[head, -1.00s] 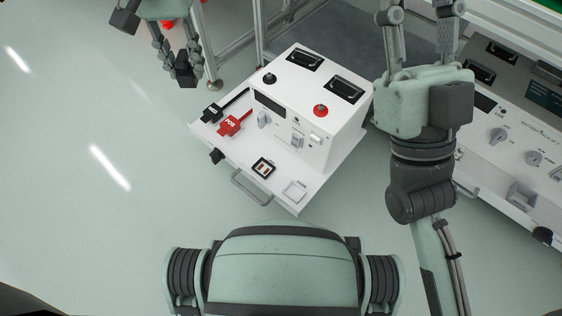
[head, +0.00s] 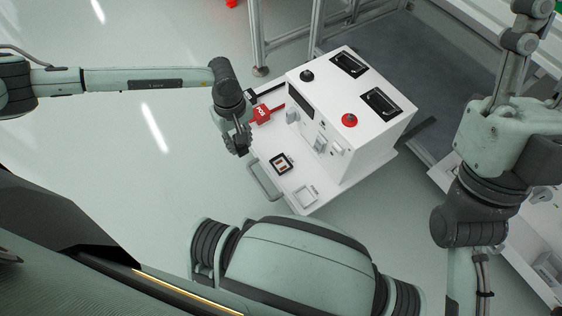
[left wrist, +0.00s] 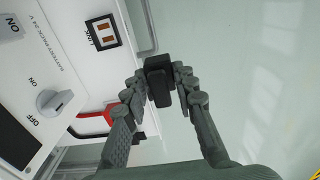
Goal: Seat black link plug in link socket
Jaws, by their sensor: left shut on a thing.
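The black link plug (left wrist: 158,82) is between the fingertips of my left gripper (left wrist: 160,76), which is shut on it. In the head view my left gripper (head: 238,140) is at the left edge of the white unit's shelf, and it mostly hides the plug. The link socket (head: 283,163) is a black-framed square with copper-coloured contacts on the shelf, right of and below the gripper. It also shows in the left wrist view (left wrist: 103,32), apart from the plug. My right gripper (head: 505,95) is at the upper right; its fingertips are not clearly visible.
The white battery unit (head: 345,125) has a red POS plug (head: 261,114) close behind my left gripper. A metal handle (head: 264,182) projects from the shelf's front edge. A red knob (head: 349,120) and black knob (head: 307,76) stand on top. Floor left of the unit is clear.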

